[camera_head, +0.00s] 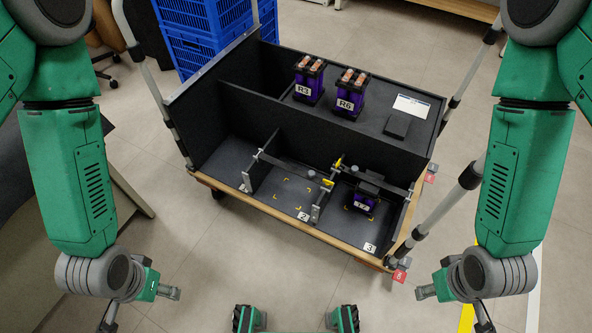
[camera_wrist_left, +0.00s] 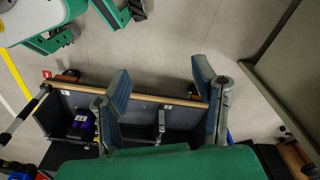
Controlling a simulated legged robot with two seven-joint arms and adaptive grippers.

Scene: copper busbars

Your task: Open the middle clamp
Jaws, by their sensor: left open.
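The middle clamp (camera_head: 290,168) is a dark bar lying across the bay labelled 2, with a yellow piece near its right end. The floor of that bay looks empty, with yellow corner marks. Another clamp bar (camera_head: 377,182) crosses bay 3 above a dark purple module (camera_head: 362,202). My left gripper (camera_head: 140,304) is open and empty, off the front left of the cart; its spread fingers show in the left wrist view (camera_wrist_left: 160,80). My right gripper (camera_head: 455,305) looks open and empty, off the front right. Neither touches the clamps.
The wooden-edged cart (camera_head: 290,222) has black dividers and tall grey posts. Purple modules R3 (camera_head: 309,82) and R6 (camera_head: 350,92) stand in the rear section beside a black block (camera_head: 398,125). Blue crates (camera_head: 200,35) stand behind.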

